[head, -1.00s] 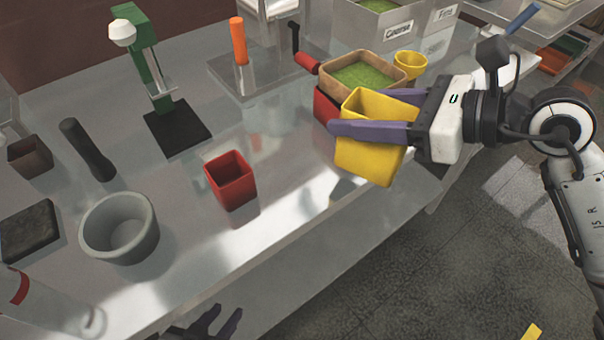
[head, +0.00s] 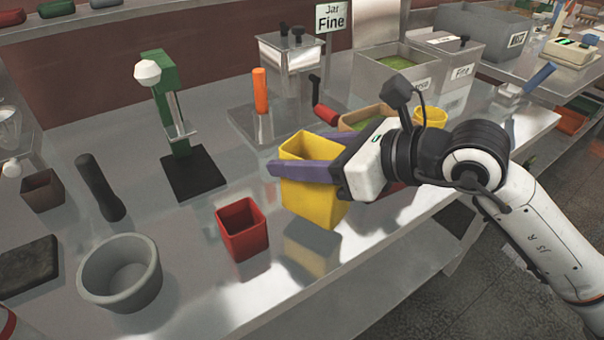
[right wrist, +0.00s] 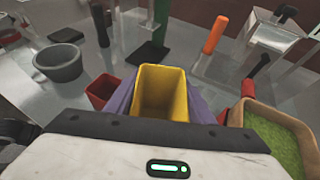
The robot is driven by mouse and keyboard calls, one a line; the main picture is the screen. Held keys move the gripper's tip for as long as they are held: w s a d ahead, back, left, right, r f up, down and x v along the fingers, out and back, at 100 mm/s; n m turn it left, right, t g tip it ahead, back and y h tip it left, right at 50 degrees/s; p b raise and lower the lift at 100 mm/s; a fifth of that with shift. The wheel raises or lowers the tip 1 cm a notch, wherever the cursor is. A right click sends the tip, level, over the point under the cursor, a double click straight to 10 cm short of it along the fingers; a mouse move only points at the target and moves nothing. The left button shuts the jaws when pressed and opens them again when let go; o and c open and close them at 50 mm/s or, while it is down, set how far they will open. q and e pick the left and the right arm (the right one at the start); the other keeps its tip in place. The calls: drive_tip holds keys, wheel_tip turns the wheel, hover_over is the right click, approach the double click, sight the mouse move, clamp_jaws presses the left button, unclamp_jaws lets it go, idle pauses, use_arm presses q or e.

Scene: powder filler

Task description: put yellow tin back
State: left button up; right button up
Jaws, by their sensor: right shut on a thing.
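A square yellow tin (head: 311,203), open at the top and tapering downward, is between the purple fingers of my right gripper (head: 278,172). The gripper is shut on it and holds it upright above the steel table, to the right of a red tin (head: 242,229). In the right wrist view the yellow tin (right wrist: 163,92) stands between both fingers, and its inside looks empty. The red tin (right wrist: 102,91) is just left of it there. My left gripper is not in view now.
A grey mortar (head: 120,272) and dark pestle (head: 100,187) stand at the left. A green press (head: 172,110) and an orange-handled stand (head: 260,92) are behind. A tan tray of green powder (right wrist: 272,135) and a small yellow cup (head: 430,117) are right. Bare table lies in front.

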wheel_tip(320, 180, down, 3)
drive_tip(key=shift+f, duration=0.2)
drive_tip(key=shift+f, duration=0.1)
drive_tip(key=shift+f, duration=0.15)
drive_tip(key=o, duration=1.2)
